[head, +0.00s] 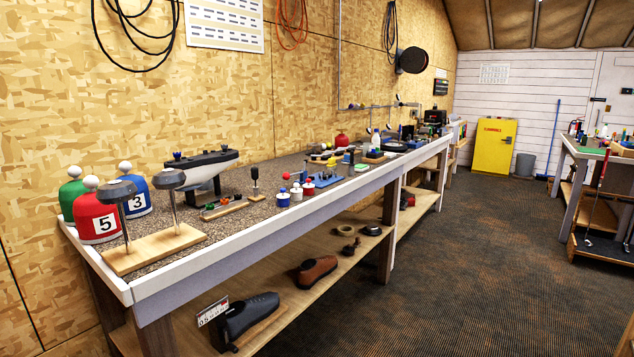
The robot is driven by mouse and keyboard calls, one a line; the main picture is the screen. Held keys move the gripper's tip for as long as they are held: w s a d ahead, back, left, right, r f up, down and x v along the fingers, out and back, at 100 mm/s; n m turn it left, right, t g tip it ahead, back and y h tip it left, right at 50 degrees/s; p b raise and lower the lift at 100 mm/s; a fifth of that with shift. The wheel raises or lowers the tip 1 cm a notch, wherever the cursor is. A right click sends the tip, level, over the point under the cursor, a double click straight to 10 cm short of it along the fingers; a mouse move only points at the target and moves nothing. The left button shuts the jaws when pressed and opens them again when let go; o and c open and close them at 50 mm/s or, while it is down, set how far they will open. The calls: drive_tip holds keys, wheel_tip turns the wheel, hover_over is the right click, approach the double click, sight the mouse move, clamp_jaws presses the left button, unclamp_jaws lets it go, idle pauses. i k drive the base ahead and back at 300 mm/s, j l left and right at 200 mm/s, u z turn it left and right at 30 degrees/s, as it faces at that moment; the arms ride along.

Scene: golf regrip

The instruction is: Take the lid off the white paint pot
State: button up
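Three small pots stand in a row near the front edge of the long workbench. The lid appears to be on the pot. The pots are small in the head view, so fine detail cannot be told. My gripper is not in view.
The workbench (235,250) runs along the left wall. Numbered club covers (97,222), a wooden stand with two posts (155,249) and a black-topped device (205,163) stand left of the pots. Shoes (315,270) lie on the lower shelf. The floor (450,270) right of the bench is clear.

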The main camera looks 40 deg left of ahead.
sight(296, 189)
drive_tip(key=i+u, duration=0.3)
drive_tip(key=i, duration=0.15)
drive_tip(key=i+u, duration=0.25)
drive_tip(key=i, duration=0.2)
drive_tip(key=i+l+u, duration=0.55)
drive_tip(key=i, duration=0.3)
